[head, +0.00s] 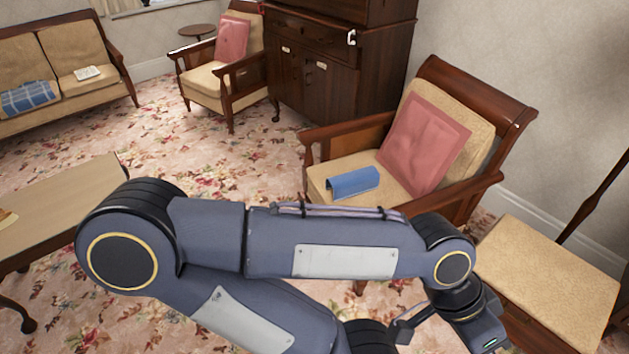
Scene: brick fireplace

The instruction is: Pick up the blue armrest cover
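The blue armrest cover (352,184) lies on the beige seat of the near wooden armchair (440,85), towards the seat's front. It looks bent, with a flat top and a front face hanging down. It is in plain view. One of my arms crosses the lower middle of the head view, its elbow at the left and its wrist at the lower right, in front of the chair. No gripper fingers can be made out clearly.
A pink cushion (425,137) leans on the chair's back beside the cover. Wooden armrests flank the seat. A beige-topped stool (549,268) stands at the right, a low table (75,203) at the left. Flowered carpet (225,165) is open between table and chair. A dark cabinet (325,75) stands behind.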

